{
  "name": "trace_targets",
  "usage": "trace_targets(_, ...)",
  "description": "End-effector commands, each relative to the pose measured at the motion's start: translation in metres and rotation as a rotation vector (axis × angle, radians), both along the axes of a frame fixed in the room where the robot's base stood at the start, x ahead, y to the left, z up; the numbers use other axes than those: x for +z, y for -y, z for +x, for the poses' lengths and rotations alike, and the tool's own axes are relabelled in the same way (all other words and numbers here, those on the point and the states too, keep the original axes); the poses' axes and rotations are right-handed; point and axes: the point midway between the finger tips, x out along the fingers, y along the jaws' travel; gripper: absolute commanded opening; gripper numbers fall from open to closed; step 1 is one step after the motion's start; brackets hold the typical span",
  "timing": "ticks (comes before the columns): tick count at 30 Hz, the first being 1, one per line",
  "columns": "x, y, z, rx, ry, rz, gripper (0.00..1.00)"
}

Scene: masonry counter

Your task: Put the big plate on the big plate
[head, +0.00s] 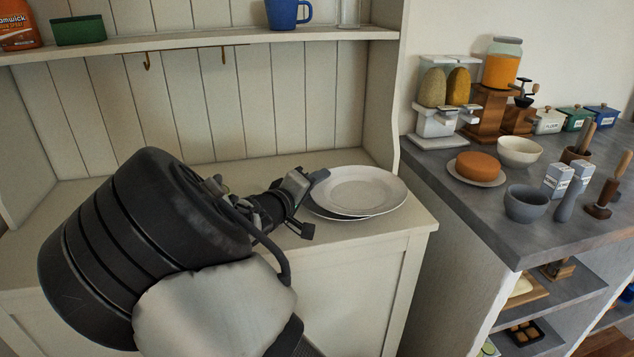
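Two big white plates lie one over the other on the cream cabinet top. The upper big plate (362,190) shows nearly whole, with its rim and round well. The lower big plate (318,213) shows only as a thin edge at the lower left, with a dark gap between the two. I cannot tell whether the upper one rests fully on it. My gripper (312,204) is at the left rim of the plates. Its two fingers stand wide apart, one by the upper rim and one at the near left side, so it looks open. My arm hides part of the cabinet top.
The cream cabinet (335,285) has a side wall right behind the plates and a shelf (200,42) above, with hooks and a blue mug (283,13). A grey counter (455,182) on the right holds bowls, dispensers and jars. The cabinet top behind my arm is bare.

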Motion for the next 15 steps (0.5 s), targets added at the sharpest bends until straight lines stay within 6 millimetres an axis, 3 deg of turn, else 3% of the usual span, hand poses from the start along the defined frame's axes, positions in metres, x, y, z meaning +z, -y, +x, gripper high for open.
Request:
trace_targets(5, 0.008, -0.008, -0.015, 0.001, 0.001, 0.002, 0.22)
trace_targets(15, 0.021, -0.041, -0.078, 0.002, -0.001, 0.002, 0.22)
